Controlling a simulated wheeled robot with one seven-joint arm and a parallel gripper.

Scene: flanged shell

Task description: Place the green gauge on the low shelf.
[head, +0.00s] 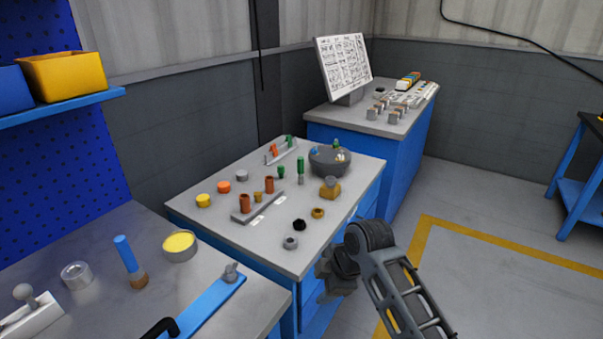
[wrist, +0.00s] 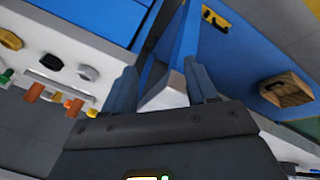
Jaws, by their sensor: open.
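Several small green-topped pieces stand on the middle grey bench in the head view: a taller green one with a grey lower part (head: 300,169), a short green one (head: 281,172) and one at the back rack (head: 289,141). I cannot tell which is the green gauge. My gripper (head: 335,280) hangs beside the bench's right front side, partly hidden by my own wrist. In the wrist view my gripper (wrist: 162,90) is open, with a bench corner behind the fingers and nothing held. A blue stand with a lower shelf (head: 578,197) is at the right edge; whether it is the low shelf is unclear.
The middle bench (head: 215,222) also holds a dark round shell (head: 329,158), orange cylinders on a grey block and loose nuts. A nearer bench (head: 100,230) holds a blue-handled tool and tins. A blue cabinet (head: 405,165) stands behind. The floor at right is clear.

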